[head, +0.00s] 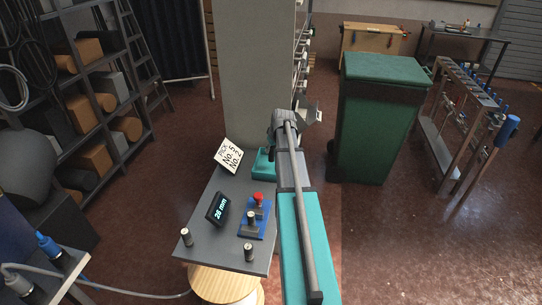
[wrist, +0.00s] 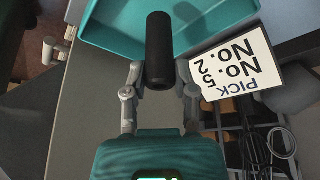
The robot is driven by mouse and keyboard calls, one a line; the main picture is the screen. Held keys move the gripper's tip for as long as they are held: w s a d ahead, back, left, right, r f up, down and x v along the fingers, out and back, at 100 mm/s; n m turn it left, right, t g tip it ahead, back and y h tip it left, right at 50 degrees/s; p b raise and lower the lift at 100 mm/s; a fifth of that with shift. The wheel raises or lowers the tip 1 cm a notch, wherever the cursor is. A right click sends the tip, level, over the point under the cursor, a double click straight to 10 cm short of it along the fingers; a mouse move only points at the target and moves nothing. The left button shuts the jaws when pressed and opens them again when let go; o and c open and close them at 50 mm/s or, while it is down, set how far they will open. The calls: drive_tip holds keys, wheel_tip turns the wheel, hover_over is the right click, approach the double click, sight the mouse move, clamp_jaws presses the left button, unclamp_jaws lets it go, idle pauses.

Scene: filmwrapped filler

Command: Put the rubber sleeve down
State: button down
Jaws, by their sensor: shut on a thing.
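The rubber sleeve (wrist: 158,48) is a plain black cylinder in the wrist view. My gripper (wrist: 159,82) is shut on its near end, with one grey finger on each side. The sleeve's far part overlaps a teal tray (wrist: 105,30) in the picture; I cannot tell whether it touches the tray. In the head view part of the teal tray (head: 263,163) shows at the far end of the grey bench, beside my arm. My arm hides the sleeve and the fingertips there.
A white card (head: 230,156) reading "PICK No. 5 No. 2" stands beside the tray; it is close to my right finger in the wrist view (wrist: 236,63). The grey bench (head: 198,245) also carries a small display (head: 218,209) and a red-topped button (head: 258,198). A green bin (head: 380,115) stands to the right.

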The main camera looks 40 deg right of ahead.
sight(270, 155)
drive_tip(key=shift+w, duration=0.1)
drive_tip(key=shift+w+f+b, duration=0.3)
drive_tip(key=shift+f+b, duration=1.7)
drive_tip(key=shift+f, duration=0.15)
drive_tip(key=shift+c, duration=2.1)
unclamp_jaws()
drive_tip(key=p+v, duration=1.1)
drive_tip(key=v, duration=0.1)
drive_tip(key=shift+w, duration=0.1)
